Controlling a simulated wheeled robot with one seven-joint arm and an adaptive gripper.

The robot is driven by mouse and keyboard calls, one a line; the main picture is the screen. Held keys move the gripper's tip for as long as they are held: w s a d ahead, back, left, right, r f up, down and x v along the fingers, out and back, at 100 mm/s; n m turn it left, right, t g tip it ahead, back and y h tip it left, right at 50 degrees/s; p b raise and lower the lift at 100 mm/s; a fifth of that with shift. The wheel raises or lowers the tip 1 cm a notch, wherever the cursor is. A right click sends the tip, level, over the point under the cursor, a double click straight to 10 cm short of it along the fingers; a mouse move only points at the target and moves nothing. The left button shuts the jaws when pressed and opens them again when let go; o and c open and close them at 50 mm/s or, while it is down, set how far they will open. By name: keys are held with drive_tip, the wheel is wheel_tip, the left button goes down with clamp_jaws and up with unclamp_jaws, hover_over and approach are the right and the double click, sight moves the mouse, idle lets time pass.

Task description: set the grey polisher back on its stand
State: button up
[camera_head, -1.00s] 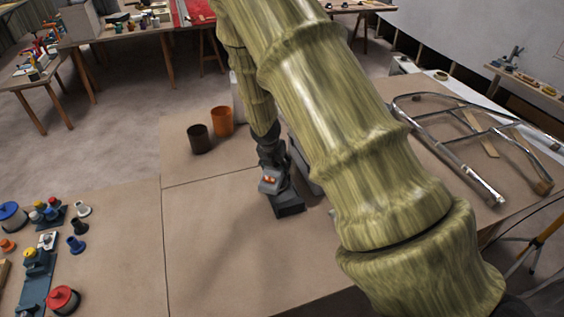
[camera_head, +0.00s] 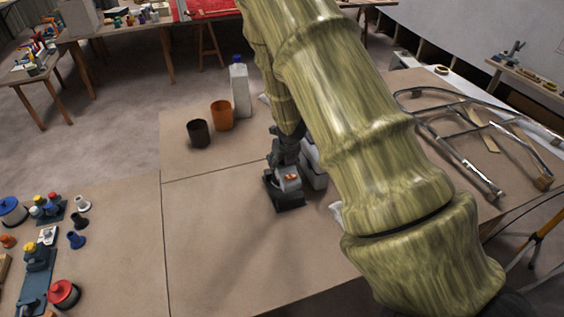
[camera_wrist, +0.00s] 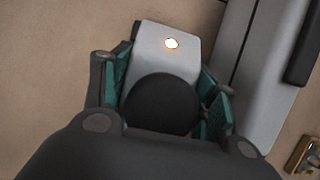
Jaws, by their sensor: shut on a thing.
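The grey polisher (camera_head: 290,182), with a small orange-lit spot on its body, is near the middle of the table in the head view. My gripper (camera_head: 284,160) is shut on it from above. In the wrist view the polisher (camera_wrist: 168,55) shows a pale grey body and a round black top, between teal-padded fingers (camera_wrist: 162,92). A dark block that looks like the stand (camera_head: 289,204) lies directly under the polisher in the head view. I cannot tell whether the polisher touches it or is just above. The polisher's underside is hidden.
A grey case (camera_head: 316,172) stands close to the right, partly behind my arm; a long grey body (camera_wrist: 262,75) shows in the wrist view. A dark cup (camera_head: 198,134), an orange cup (camera_head: 221,115) and a white bottle (camera_head: 240,90) stand behind. The table's front left middle is clear.

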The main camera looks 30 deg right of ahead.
sight(285, 168)
drive_tip(key=shift+f+b, duration=1.45)
drive_tip(key=shift+f, duration=0.55)
drive_tip(key=shift+f, duration=0.5)
idle(0.6)
drive_tip(key=o, duration=1)
drive_tip(key=shift+o, duration=0.2)
drive_tip(key=shift+p+v, duration=2.3)
drive_tip(key=shift+v, duration=2.65)
drive_tip(key=shift+s+a+r, duration=0.1)
drive_tip(key=shift+s+r, duration=0.15)
drive_tip(key=shift+r, duration=0.25)
